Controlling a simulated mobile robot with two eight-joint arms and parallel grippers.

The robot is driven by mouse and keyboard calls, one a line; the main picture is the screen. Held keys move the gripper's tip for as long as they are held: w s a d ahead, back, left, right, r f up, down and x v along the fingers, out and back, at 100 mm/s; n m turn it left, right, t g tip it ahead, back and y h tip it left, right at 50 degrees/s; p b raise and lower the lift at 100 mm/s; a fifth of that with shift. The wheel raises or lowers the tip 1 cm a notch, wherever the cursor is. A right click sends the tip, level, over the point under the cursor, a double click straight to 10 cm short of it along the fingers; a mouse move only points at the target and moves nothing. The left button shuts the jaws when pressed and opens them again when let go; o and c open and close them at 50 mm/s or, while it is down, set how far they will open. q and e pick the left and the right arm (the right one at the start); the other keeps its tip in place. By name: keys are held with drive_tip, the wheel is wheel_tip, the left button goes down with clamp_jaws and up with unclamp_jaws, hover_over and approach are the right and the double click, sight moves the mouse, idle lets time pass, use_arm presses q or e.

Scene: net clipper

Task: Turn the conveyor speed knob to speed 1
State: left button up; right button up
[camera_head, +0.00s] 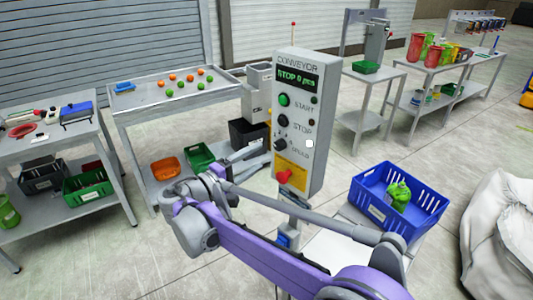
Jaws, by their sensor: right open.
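The conveyor control box (318,118) is a grey upright cabinet in the middle of the head view. Its green display (298,76) appears to read "STOP 0 pcs". Below are a green START button (284,100), a dark STOP button (283,121) and the dark speed knob (280,145). The knob's pointer setting is too small to read. My right arm reaches in from the lower right and bends back toward the box. My right gripper (262,151) is open, just left of the knob; I cannot tell whether it touches. My left gripper is not in view.
A red emergency button (284,176) on a yellow plate sits below the knob. A blue crate (375,208) with a green item stands at the right, beside a white sack (497,235). Tables with small parts stand left and behind; open floor lies between them.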

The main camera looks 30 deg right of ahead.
drive_tip(key=v, duration=0.3)
drive_tip(key=shift+s+a, duration=0.1)
drive_tip(key=shift+a, duration=0.25)
drive_tip(key=s+d+f+g+y, duration=0.1)
drive_tip(key=s+d+f+y, duration=0.1)
drive_tip(key=s+f+y, duration=0.35)
drive_tip(key=s+d+f+g+y, duration=0.1)
drive_tip(key=s+d+f+y, duration=0.2)
drive_tip(key=s+f, duration=0.45)
drive_tip(key=s+a+f+m+t+y+p, duration=0.1)
drive_tip(key=s+a+f+m+y, duration=0.2)
drive_tip(key=s+a+f+y, duration=0.5)
drive_tip(key=s+a+f, duration=0.1)
drive_tip(key=s, duration=0.3)
drive_tip(key=shift+s+f+m+t+y, duration=0.2)
drive_tip(key=shift+s+m+t+y, duration=0.1)
drive_tip(key=shift+s+t+y, duration=0.1)
